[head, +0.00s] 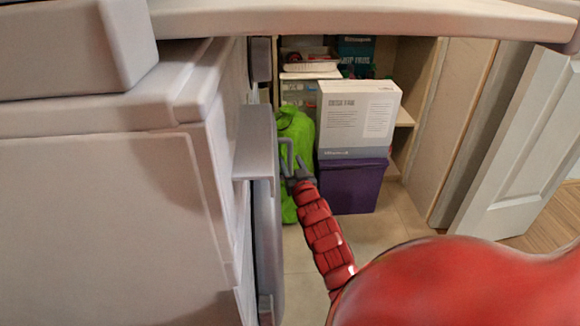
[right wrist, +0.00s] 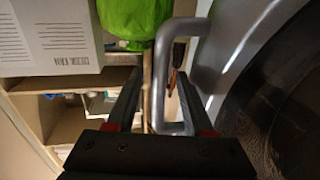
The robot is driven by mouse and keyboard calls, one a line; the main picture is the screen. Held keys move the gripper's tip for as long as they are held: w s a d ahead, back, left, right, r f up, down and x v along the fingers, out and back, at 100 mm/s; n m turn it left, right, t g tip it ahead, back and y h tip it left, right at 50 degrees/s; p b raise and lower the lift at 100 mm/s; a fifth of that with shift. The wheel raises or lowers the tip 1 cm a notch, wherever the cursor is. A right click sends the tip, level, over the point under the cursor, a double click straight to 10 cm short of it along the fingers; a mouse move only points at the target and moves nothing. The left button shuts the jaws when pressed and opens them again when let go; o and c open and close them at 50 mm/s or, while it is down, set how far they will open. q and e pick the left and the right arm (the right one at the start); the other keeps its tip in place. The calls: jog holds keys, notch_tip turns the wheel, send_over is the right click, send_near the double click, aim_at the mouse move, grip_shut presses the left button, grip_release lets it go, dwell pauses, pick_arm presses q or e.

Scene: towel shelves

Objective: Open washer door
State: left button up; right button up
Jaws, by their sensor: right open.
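The washer (head: 110,220) is a large pale machine filling the left of the head view, seen from above and to the side. Its grey door (head: 267,235) shows nearly edge-on; I cannot tell whether it is shut or slightly ajar. The door also shows in the right wrist view (right wrist: 228,45), with dark round glass at the right. A grey loop handle (head: 287,145) sticks out from the door. My right gripper (head: 296,178) is open at the handle. In the right wrist view, its fingers (right wrist: 158,73) lie on either side of the handle's outer bar (right wrist: 160,85). Contact is unclear. My left gripper is out of view.
A green bag (head: 294,135) stands behind the handle. A purple box (head: 350,185) with a white box (head: 358,115) on top stands to its right. Behind is a wooden shelf unit (head: 411,105). A white door (head: 525,145) is at the right. A pale countertop (head: 350,20) spans the top.

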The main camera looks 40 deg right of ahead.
jog(key=shift+w+d, duration=0.35)
jog(key=shift+w, duration=0.25)
grip_shut()
dwell(1.1)
